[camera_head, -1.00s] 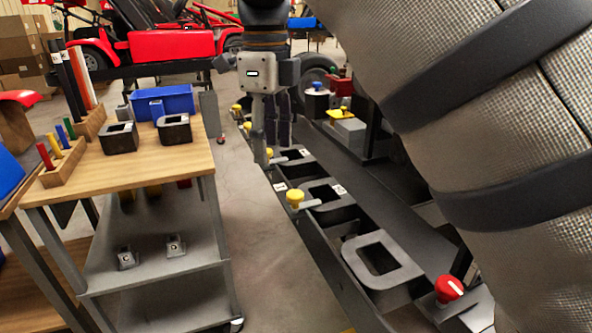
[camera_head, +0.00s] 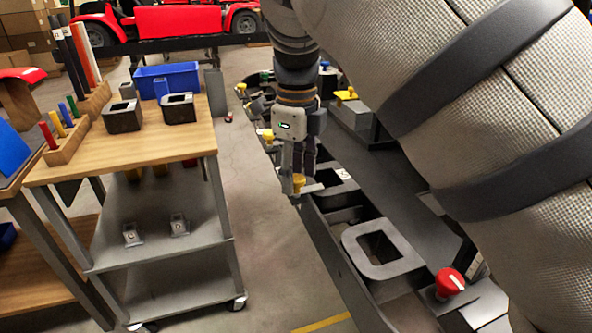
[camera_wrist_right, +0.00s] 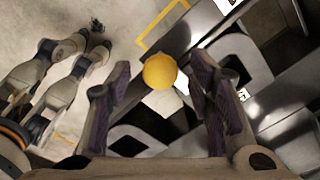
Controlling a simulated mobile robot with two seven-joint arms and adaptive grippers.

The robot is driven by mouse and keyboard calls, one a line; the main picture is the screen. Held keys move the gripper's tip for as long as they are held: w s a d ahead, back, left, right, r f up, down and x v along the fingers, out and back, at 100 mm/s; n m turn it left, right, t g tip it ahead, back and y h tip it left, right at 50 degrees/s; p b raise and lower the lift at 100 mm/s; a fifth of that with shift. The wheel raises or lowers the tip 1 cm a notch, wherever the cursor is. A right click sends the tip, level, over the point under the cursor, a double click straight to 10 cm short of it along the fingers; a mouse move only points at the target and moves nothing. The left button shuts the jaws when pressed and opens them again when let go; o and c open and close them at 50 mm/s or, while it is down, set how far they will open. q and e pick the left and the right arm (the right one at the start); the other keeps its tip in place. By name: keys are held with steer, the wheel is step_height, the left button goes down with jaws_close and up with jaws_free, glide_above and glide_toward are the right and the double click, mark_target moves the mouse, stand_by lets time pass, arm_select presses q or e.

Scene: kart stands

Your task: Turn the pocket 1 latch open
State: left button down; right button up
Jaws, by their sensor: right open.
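My right gripper (camera_head: 298,190) points down at the near part of the dark rail, with a yellow latch knob (camera_head: 299,182) at its fingertips. In the right wrist view the round yellow knob (camera_wrist_right: 160,71) shows between the two fingers (camera_wrist_right: 163,85), with gaps on both sides. The gripper is open. The latch arm under the knob is mostly hidden. A pocket with a small white label (camera_head: 343,174) lies just right of the gripper; I cannot read its number. What seems to be my left gripper (camera_wrist_right: 80,60) shows at the left of the wrist view; its opening is unclear.
A grey-framed pocket (camera_head: 383,250) and a red knob (camera_head: 449,283) lie nearer on the rail. A wooden-topped cart (camera_head: 150,150) stands left, holding dark blocks and a blue bin (camera_head: 168,78). Clear floor separates cart and rail. My right arm covers the upper right.

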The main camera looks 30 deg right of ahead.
jaws_close()
